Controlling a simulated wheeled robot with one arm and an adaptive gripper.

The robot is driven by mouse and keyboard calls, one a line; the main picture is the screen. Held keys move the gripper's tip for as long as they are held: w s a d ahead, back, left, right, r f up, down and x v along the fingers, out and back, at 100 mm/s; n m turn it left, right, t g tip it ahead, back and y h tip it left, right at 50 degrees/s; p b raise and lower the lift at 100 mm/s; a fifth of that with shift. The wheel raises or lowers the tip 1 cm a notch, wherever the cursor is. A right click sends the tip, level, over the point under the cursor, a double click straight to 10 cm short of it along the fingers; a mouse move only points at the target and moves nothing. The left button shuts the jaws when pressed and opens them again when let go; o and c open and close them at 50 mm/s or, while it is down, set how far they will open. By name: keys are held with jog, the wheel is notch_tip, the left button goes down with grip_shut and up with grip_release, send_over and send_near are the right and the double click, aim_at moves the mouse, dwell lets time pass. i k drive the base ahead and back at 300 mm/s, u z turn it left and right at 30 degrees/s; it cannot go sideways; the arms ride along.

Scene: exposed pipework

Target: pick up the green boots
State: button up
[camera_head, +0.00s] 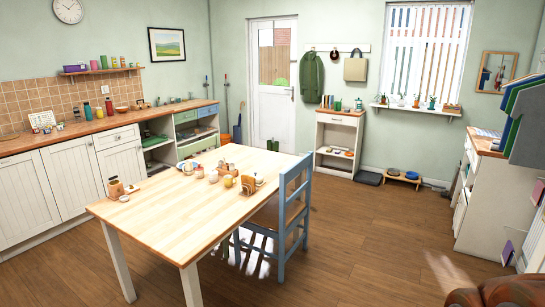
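A pair of dark green boots (273,145) stands upright near the foot of the white door, beyond the far edge of the table. Only their upper parts show; the table hides the lower parts. My gripper is not in view, so I cannot see where it is relative to the boots.
A wooden table (150,226) fills the middle, with a blue chair (283,220) at its right side. Counter cabinets (75,175) line the left wall. A white shelf unit (338,140) stands right of the door (273,95). Wooden floor (365,250) is open at the right.

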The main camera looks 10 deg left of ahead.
aim_at(271, 145)
jog(key=z, duration=0.3)
jog(key=i, duration=7.65)
jog(key=u, duration=1.95)
jog(key=i, duration=0.55)
